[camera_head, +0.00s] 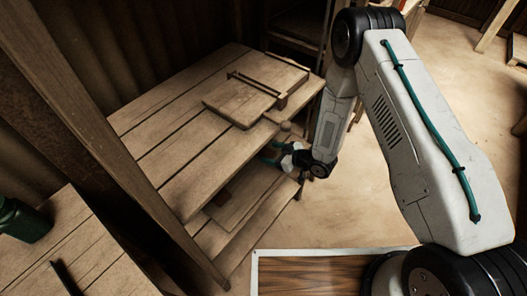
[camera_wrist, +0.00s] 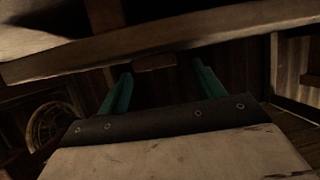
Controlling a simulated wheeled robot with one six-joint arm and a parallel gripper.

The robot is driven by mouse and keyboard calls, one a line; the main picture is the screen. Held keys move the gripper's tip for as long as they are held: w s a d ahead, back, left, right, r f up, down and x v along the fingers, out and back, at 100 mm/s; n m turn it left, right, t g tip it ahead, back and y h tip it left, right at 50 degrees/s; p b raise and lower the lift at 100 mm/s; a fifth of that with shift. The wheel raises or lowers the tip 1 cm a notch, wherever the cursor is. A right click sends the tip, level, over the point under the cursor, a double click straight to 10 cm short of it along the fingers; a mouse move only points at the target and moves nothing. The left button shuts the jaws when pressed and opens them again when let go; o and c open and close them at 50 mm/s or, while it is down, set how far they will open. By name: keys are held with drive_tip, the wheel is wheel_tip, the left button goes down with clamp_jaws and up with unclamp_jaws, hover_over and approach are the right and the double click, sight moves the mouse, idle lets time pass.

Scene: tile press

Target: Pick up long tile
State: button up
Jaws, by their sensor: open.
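My gripper (camera_head: 270,154) reaches in beside the table's right end, just under tabletop height. In the wrist view my gripper (camera_wrist: 162,70) has its two teal fingers wide apart with nothing held between them.
The plank tabletop (camera_head: 165,130) overhangs the lower shelf (camera_head: 248,195); its edge (camera_wrist: 150,45) crosses close above the fingers. A wooden board with a bar (camera_head: 245,98) lies on top. A wooden post (camera_head: 95,140) stands at left.

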sight(263, 152)
drive_tip(key=x, duration=0.2)
drive_tip(key=shift+w+a+f, duration=0.15)
drive_tip(key=c, duration=1.1)
